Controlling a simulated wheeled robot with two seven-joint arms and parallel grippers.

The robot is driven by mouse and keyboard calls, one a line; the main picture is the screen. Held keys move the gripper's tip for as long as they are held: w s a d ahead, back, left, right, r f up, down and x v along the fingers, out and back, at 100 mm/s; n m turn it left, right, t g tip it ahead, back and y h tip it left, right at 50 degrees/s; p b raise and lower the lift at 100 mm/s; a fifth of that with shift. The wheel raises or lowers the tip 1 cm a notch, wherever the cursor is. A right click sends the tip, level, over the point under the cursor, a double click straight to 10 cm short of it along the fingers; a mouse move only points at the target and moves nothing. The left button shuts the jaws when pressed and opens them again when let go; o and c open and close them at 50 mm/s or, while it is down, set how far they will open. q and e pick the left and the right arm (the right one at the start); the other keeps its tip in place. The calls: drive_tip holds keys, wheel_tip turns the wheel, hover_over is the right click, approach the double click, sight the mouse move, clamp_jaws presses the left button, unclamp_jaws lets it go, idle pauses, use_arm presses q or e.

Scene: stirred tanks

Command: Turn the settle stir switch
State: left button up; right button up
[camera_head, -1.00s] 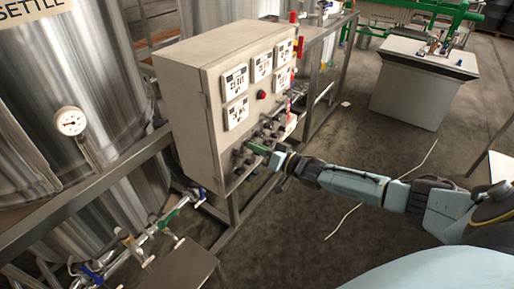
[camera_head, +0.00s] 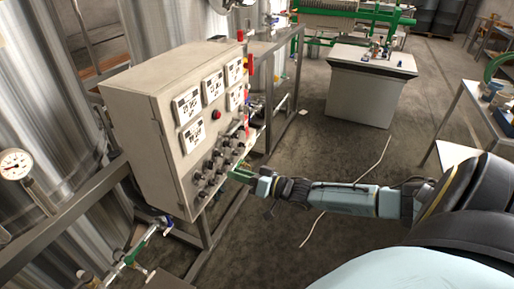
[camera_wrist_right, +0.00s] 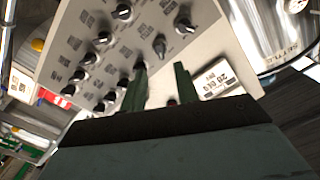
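A grey control cabinet (camera_head: 140,120) carries rows of black rotary switches (camera_head: 209,166) on the lower part of its front. In the right wrist view, black knobs (camera_wrist_right: 123,12) sit beside small labels too blurred to read, so I cannot tell which is the settle stir switch. My right gripper (camera_head: 239,175) is just off the panel's lower right part. In the wrist view its two green fingers (camera_wrist_right: 160,66) are apart with nothing between them. One knob (camera_wrist_right: 160,45) shows just beyond the gap; contact is not visible. My left gripper is not in view.
Digital displays and a red button (camera_head: 216,115) are above the switches. A steel tank with a SETTLE label (camera_wrist_right: 280,40) shows in the wrist view. Pipes and a metal frame (camera_head: 205,232) run below the cabinet. The floor to the right is open, with a pale cable.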

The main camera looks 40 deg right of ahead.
drive_tip(key=v, duration=0.6)
idle(0.5)
drive_tip(key=s+f+g+h+b, duration=0.1)
drive_tip(key=s+f+g+h, duration=0.35)
drive_tip(key=f, duration=1.05)
drive_tip(key=s+f+g+h+b, duration=0.1)
drive_tip(key=s+f+g+h, duration=0.1)
drive_tip(key=s+f, duration=0.95)
drive_tip(key=s+a+f+n+g, duration=0.1)
drive_tip(key=s+a+f+g, duration=0.2)
drive_tip(key=s+a+f, duration=0.2)
drive_tip(key=s+a+f+n+g+b, duration=0.1)
drive_tip(key=s+a+f+g, duration=0.2)
drive_tip(key=s+f, duration=0.5)
drive_tip(key=s+a+f+n+g+b, duration=0.1)
drive_tip(key=s+a+f+n+g, duration=0.1)
drive_tip(key=s+a+f, duration=0.4)
drive_tip(key=s+f+g, duration=0.1)
drive_tip(key=s, duration=0.3)
drive_tip(key=shift+s+a+f, duration=0.3)
drive_tip(key=shift+s+a, duration=0.05)
drive_tip(key=shift+s, duration=0.05)
drive_tip(key=shift+w, duration=0.2)
